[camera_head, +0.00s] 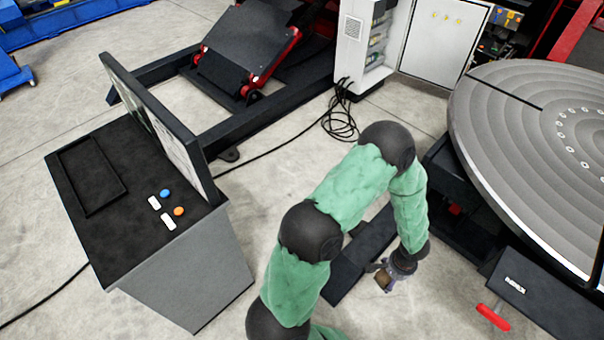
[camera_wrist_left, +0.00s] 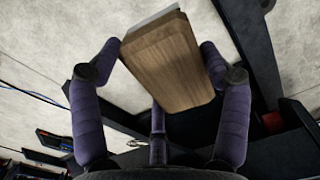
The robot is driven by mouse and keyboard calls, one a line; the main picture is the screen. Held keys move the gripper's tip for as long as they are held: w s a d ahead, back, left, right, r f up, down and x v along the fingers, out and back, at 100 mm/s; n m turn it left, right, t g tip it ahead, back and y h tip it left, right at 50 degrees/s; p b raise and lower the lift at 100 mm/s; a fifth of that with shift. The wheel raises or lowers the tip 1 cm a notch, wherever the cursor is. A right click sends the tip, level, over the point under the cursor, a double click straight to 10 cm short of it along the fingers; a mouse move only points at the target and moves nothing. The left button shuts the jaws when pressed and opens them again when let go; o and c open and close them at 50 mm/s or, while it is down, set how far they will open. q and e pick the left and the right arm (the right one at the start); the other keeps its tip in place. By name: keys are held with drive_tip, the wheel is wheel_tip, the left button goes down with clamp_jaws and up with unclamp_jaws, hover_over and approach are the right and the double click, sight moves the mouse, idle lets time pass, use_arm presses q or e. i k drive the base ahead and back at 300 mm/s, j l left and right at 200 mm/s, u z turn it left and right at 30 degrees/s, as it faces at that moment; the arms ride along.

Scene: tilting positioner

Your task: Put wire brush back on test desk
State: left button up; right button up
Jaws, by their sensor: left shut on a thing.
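The wire brush shows in the left wrist view as a brown wooden block (camera_wrist_left: 165,65) with a pale grey edge at its far end; its bristles cannot be made out. My left gripper (camera_wrist_left: 160,52) has its purple fingers shut on the block from both sides. In the head view the gripper (camera_head: 388,272) hangs low at the lower middle, with the brush (camera_head: 381,281) small in it. The test desk (camera_head: 130,240) stands at the left, clear of the gripper. Its black top carries an empty, rectangular rimmed tray (camera_head: 62,160). My right gripper is not in view.
An upright panel (camera_head: 165,120) runs along the desk's back right edge. Blue and orange buttons (camera_head: 165,193) sit on its top. A large round grooved table (camera_head: 490,150) stands at the right. A black cable (camera_head: 340,125) lies coiled on the floor behind my arm.

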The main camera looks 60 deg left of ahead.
sight(122, 237)
drive_tip(key=u, duration=1.9)
